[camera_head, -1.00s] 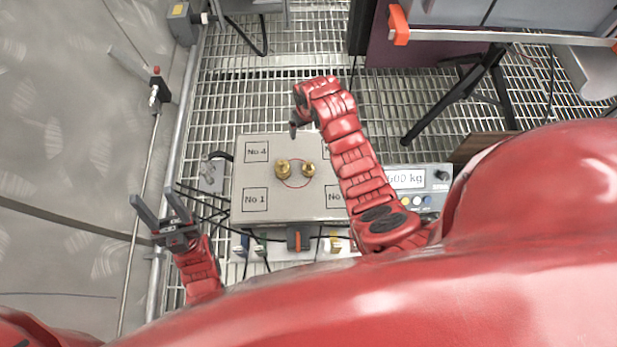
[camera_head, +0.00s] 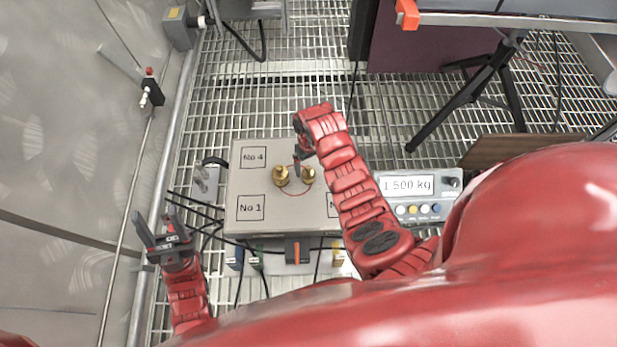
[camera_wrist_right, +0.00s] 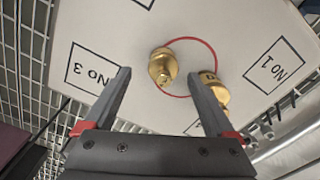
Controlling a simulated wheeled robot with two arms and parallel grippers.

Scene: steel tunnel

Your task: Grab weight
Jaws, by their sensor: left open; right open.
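Two brass weights stand close together on the grey scale plate (camera_head: 240,182), around a thin red circle. The left one (camera_head: 281,176) and the right one (camera_head: 308,178) show in the head view. My right gripper (camera_head: 298,165) is open just above and beside the right weight. In the right wrist view, one brass weight (camera_wrist_right: 163,66) shows between its open fingers, with no visible grip. The other weight (camera_wrist_right: 211,88) is partly hidden behind the right-hand finger. My left gripper (camera_head: 155,217) is open and empty, left of the plate.
A display box (camera_head: 408,190) reading 1.500 kg stands right of the plate. A metal rail (camera_head: 181,130) and wall run along the left. A black tripod (camera_head: 480,88) stands at the back right. Cables lie around the plate on the grated floor.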

